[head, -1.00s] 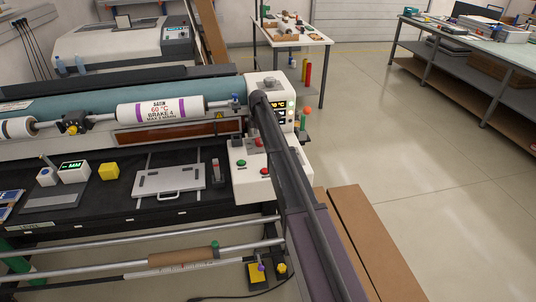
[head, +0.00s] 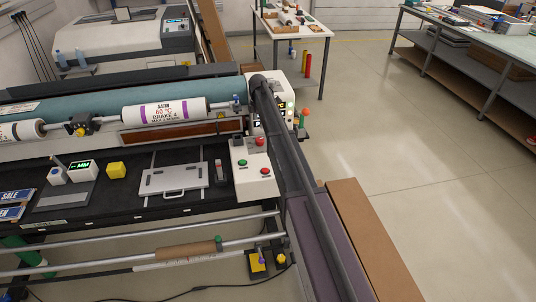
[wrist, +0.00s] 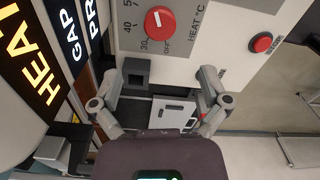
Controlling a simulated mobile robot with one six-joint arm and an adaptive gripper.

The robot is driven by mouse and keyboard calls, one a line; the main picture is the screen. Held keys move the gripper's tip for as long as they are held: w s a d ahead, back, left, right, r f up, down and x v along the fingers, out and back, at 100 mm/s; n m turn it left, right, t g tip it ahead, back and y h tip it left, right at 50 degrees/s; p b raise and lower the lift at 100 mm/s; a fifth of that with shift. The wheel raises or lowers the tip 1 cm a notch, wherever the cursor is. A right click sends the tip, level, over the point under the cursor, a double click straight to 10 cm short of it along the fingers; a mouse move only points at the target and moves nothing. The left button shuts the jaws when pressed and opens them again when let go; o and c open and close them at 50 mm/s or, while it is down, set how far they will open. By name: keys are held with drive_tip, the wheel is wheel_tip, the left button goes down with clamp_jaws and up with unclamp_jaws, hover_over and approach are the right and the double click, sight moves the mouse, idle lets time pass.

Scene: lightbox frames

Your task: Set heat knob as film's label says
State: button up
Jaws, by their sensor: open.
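The film roll (head: 163,110) with purple bands lies across the machine in the head view. Its label reads SATIN, 60 °C, BRAKE 4, with a smaller line below. The red round heat knob (wrist: 160,22) shows at the top of the wrist view on a grey dial plate marked HEAT °C. OFF, 30 and 40 are readable, with a further number partly cut off. The knob bears a short white mark; its exact setting is unclear. My gripper (wrist: 161,78) is open and empty, below the knob in the picture and apart from it. My arm hides the knob in the head view.
A red button (wrist: 261,42) sits right of the dial in the wrist view. A lit display panel (wrist: 45,55) reading HEAT, GAP and another row stands at left. A control box with green and red buttons (head: 255,172) is beside my arm. Open floor lies right.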

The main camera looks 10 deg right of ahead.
drive_tip(key=s+f+m+b, duration=0.1)
drive_tip(key=s+m, duration=0.2)
drive_tip(key=s, duration=0.3)
drive_tip(key=s+f+m+b, duration=0.2)
drive_tip(key=s, duration=0.5)
drive_tip(key=s+f+m+b, duration=0.1)
drive_tip(key=s+m+b, duration=0.1)
drive_tip(key=s, duration=0.4)
drive_tip(key=shift+s+f+m, duration=0.2)
drive_tip(key=shift+s+m, duration=0.05)
drive_tip(key=shift+m, duration=0.55)
drive_tip(key=s+m, duration=1.1)
drive_tip(key=s, duration=1.4)
drive_tip(key=shift+s+m, duration=0.3)
drive_tip(key=shift+s, duration=0.1)
drive_tip(key=shift+d, duration=0.1)
